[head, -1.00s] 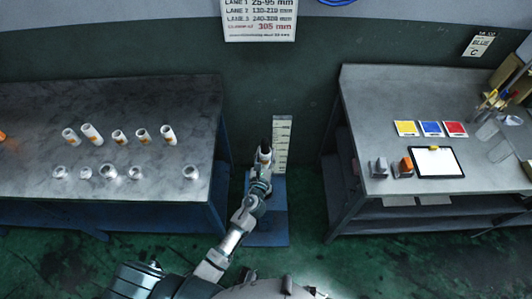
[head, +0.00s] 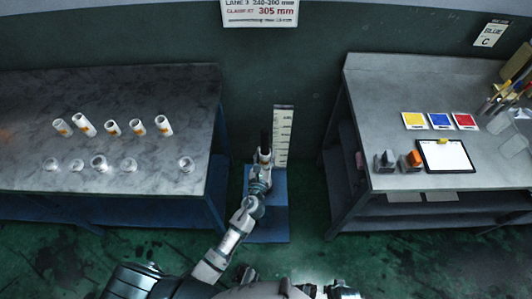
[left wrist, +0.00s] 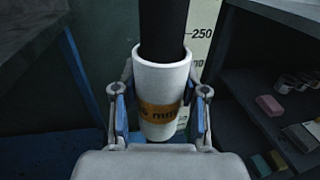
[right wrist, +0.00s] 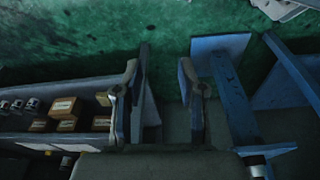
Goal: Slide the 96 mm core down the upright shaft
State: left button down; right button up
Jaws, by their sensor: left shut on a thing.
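The white core (left wrist: 158,87) with an orange band is upright in my left gripper (left wrist: 160,108); its lettering is partly hidden and ends in "mm". The gripper is shut on it from both sides. The black upright shaft (left wrist: 163,28) enters the core's open top, so the core sits around the shaft. In the head view the shaft (head: 266,140) rises above the core (head: 265,156). The shaft below the core is hidden by the core and gripper. My right gripper (right wrist: 161,88) is open and empty in the right wrist view.
A scale board (head: 283,135) stands behind the shaft; "250" reads near it in the left wrist view. A blue base plate (head: 268,222) lies below. The left bench (head: 120,95) holds several white cores and clear cups. The right bench (head: 410,90) holds cards and a clipboard.

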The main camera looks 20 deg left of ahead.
pick_arm(q)
notch_tip(320, 180, down, 5)
jog(key=b, duration=0.4)
jog(key=shift+f, duration=0.15)
pick_arm(e)
notch_tip(320, 180, up, 11)
jog(key=t, duration=0.1)
pick_arm(q)
notch_tip(320, 180, down, 3)
jog(key=b, duration=0.3)
jog(key=shift+f, duration=0.15)
pick_arm(e)
jog(key=w+a+r+t+y, duration=0.1)
jog(key=w+a+t, duration=0.15)
jog(key=w, duration=0.25)
jog(key=w+a+r+t+y, duration=0.1)
jog(key=w+t, duration=0.3)
jog(key=w, duration=0.2)
pick_arm(q)
jog(key=shift+f+b, duration=2.2)
jog(key=shift+f, duration=0.15)
pick_arm(e)
jog(key=w+a+r+t+y, duration=0.2)
jog(key=w+a+r+t, duration=0.1)
jog(key=w+r+t, duration=0.3)
jog(key=shift+a+r+t, duration=0.2)
jog(key=shift+r+t, duration=0.95)
jog(key=shift+r, duration=0.95)
jog(key=shift+w, duration=0.1)
